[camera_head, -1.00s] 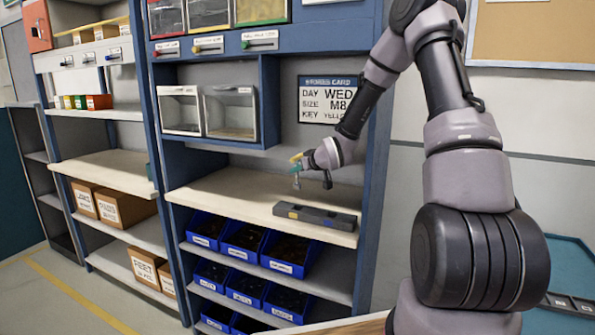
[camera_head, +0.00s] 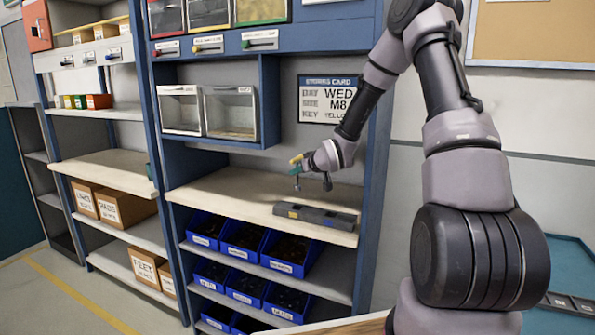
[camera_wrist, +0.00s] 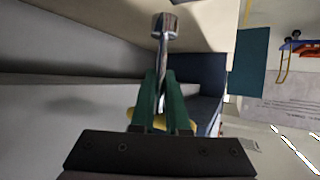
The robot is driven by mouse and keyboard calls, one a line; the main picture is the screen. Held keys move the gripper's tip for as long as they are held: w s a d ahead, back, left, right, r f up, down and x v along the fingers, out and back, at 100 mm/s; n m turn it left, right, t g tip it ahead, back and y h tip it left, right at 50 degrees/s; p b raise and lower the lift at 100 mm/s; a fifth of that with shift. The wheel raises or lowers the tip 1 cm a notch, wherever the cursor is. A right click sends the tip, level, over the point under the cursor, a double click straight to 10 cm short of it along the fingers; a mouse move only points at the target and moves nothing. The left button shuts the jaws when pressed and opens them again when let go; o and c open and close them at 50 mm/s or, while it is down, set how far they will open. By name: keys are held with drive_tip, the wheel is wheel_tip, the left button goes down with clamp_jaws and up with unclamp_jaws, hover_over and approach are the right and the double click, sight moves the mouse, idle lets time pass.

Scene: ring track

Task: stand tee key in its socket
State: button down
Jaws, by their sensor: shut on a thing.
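My gripper (camera_head: 297,169), with teal-green fingers, is shut on the tee key. It holds the key above the pale shelf top (camera_head: 225,190), to the left of and above the socket block. The tee key has a yellow handle (camera_head: 296,159) and a metal shaft that hangs down below the fingers. In the wrist view, the key's metal shaft (camera_wrist: 163,45) extends out past the green fingers (camera_wrist: 162,105) and has a wider round end. The dark grey socket block (camera_head: 325,218) lies on the shelf top near its front edge, with yellow and blue marks.
A card (camera_head: 328,99) on the back panel reads WED, M8 and YELLOW. Clear-fronted bins (camera_head: 230,112) hang above the shelf at the left. Blue bins (camera_head: 243,240) sit below it. The shelf top left of the block is clear. A blue upright (camera_head: 375,180) bounds the right.

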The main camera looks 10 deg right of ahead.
sight(297, 185)
drive_tip(key=shift+f, duration=2.1)
drive_tip(key=shift+f, duration=0.3)
drive_tip(key=shift+f, duration=2.3)
drive_tip(key=c, duration=0.8)
unclamp_jaws()
drive_tip(key=shift+c, duration=0.2)
drive_tip(key=v, duration=1.1)
drive_tip(key=shift+d, duration=0.1)
